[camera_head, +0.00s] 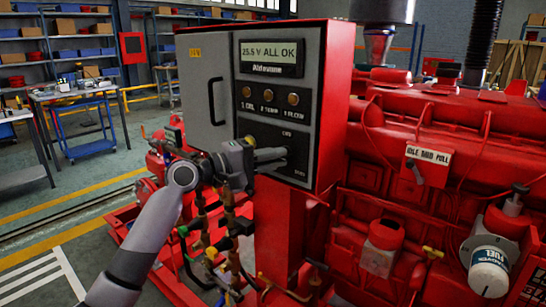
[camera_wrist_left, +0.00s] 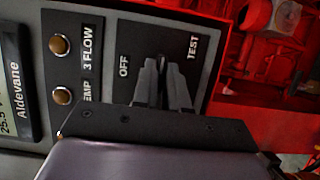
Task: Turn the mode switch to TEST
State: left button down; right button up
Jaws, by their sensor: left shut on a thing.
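The mode switch (camera_wrist_left: 161,66) is on the dark lower panel (camera_head: 298,150) of the control box. It is mostly hidden by my fingers. My left gripper (camera_head: 273,156) reaches the panel from the left and is shut on the switch. In the left wrist view the gripper fingers (camera_wrist_left: 162,88) close around the knob, between the OFF label (camera_wrist_left: 124,66) and the TEST label (camera_wrist_left: 193,47). I cannot tell exactly which way the knob points. My right gripper is not in view.
The control box display (camera_head: 269,54) reads "25.5 V ALL OK" above several round buttons (camera_head: 269,96). A door handle (camera_head: 213,101) stands out left of the panel. Red engine parts (camera_head: 430,110) fill the right. Pipes and valves (camera_head: 215,235) lie below my left arm.

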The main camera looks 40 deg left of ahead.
pick_arm(q)
jog(key=shift+r, duration=0.1)
jog(key=c, duration=1.2)
grip_release()
jog(key=shift+o, duration=0.2)
jog(key=b+v, duration=0.1)
jog(key=v, duration=0.6)
